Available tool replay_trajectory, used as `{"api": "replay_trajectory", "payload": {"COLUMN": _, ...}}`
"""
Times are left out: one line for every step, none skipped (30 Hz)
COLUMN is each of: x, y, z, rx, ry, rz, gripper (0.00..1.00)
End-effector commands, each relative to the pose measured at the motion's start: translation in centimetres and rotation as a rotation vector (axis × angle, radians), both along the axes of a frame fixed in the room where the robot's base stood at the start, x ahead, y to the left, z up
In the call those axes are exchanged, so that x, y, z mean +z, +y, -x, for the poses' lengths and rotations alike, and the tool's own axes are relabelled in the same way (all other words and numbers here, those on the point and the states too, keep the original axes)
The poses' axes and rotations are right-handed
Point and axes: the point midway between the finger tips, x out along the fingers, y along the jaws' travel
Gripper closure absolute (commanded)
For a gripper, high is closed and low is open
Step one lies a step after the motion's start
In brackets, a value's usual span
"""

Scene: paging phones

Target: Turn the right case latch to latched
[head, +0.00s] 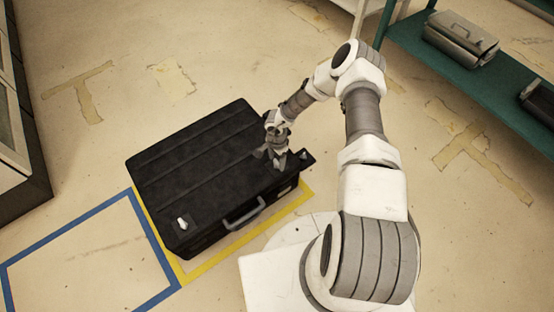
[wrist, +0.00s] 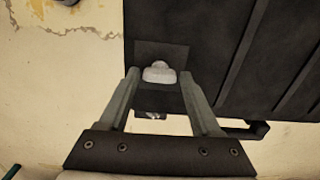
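A black case (head: 195,175) with ridged lid lies closed on the floor, with a grey handle (head: 243,214) on its front side. The left latch (head: 182,223) is a small whitish knob near the lid's front left corner. My gripper (head: 277,160) is over the lid's right end and hides the right latch in the head view. In the wrist view my gripper (wrist: 158,85) is open, its two fingers on either side of the whitish right latch (wrist: 159,73). A gap shows between each finger and the latch. The case (wrist: 215,50) fills the right of that view.
Yellow tape (head: 205,268) borders the case and a blue tape outline (head: 75,225) marks empty floor to the left. A green shelf (head: 460,75) holding a grey case (head: 459,38) stands at upper right. A cabinet (head: 20,120) stands at far left.

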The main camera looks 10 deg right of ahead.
Motion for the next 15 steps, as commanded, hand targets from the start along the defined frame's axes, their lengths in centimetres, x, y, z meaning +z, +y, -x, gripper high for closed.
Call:
{"api": "replay_trajectory", "payload": {"x": 0.0, "y": 0.0, "z": 0.0, "rx": 0.0, "ry": 0.0, "rz": 0.0, "gripper": 0.24}}
{"api": "replay_trajectory", "payload": {"x": 0.0, "y": 0.0, "z": 0.0, "rx": 0.0, "ry": 0.0, "rz": 0.0, "gripper": 0.19}}
{"api": "replay_trajectory", "payload": {"x": 0.0, "y": 0.0, "z": 0.0, "rx": -0.001, "ry": 0.0, "rz": 0.0, "gripper": 0.18}}
{"api": "replay_trajectory", "payload": {"x": 0.0, "y": 0.0, "z": 0.0, "rx": -0.001, "ry": 0.0, "rz": 0.0, "gripper": 0.18}}
{"api": "replay_trajectory", "payload": {"x": 0.0, "y": 0.0, "z": 0.0, "rx": -0.001, "ry": 0.001, "rz": 0.0, "gripper": 0.18}}
{"api": "replay_trajectory", "payload": {"x": 0.0, "y": 0.0, "z": 0.0, "rx": -0.001, "ry": 0.001, "rz": 0.0, "gripper": 0.18}}
{"api": "replay_trajectory", "payload": {"x": 0.0, "y": 0.0, "z": 0.0, "rx": -0.002, "ry": 0.001, "rz": 0.001, "gripper": 0.18}}
{"api": "replay_trajectory", "payload": {"x": 0.0, "y": 0.0, "z": 0.0, "rx": -0.002, "ry": 0.001, "rz": 0.001, "gripper": 0.18}}
{"api": "replay_trajectory", "payload": {"x": 0.0, "y": 0.0, "z": 0.0, "rx": -0.002, "ry": 0.001, "rz": 0.001, "gripper": 0.18}}
{"api": "replay_trajectory", "payload": {"x": 0.0, "y": 0.0, "z": 0.0, "rx": -0.002, "ry": 0.001, "rz": 0.001, "gripper": 0.18}}
{"api": "replay_trajectory", "payload": {"x": 0.1, "y": -0.1, "z": 0.0, "rx": -0.002, "ry": 0.001, "rz": 0.001, "gripper": 0.18}}
{"api": "replay_trajectory", "payload": {"x": 0.3, "y": -0.1, "z": 0.0, "rx": -0.002, "ry": 0.001, "rz": 0.001, "gripper": 0.18}}
{"api": "replay_trajectory", "payload": {"x": 0.5, "y": -0.1, "z": 0.0, "rx": -0.002, "ry": 0.0, "rz": 0.001, "gripper": 0.18}}
{"api": "replay_trajectory", "payload": {"x": 0.8, "y": -0.1, "z": -0.1, "rx": -0.002, "ry": -0.001, "rz": 0.002, "gripper": 0.18}}
{"api": "replay_trajectory", "payload": {"x": 1.3, "y": -0.1, "z": -0.1, "rx": -0.002, "ry": -0.001, "rz": 0.002, "gripper": 0.18}}
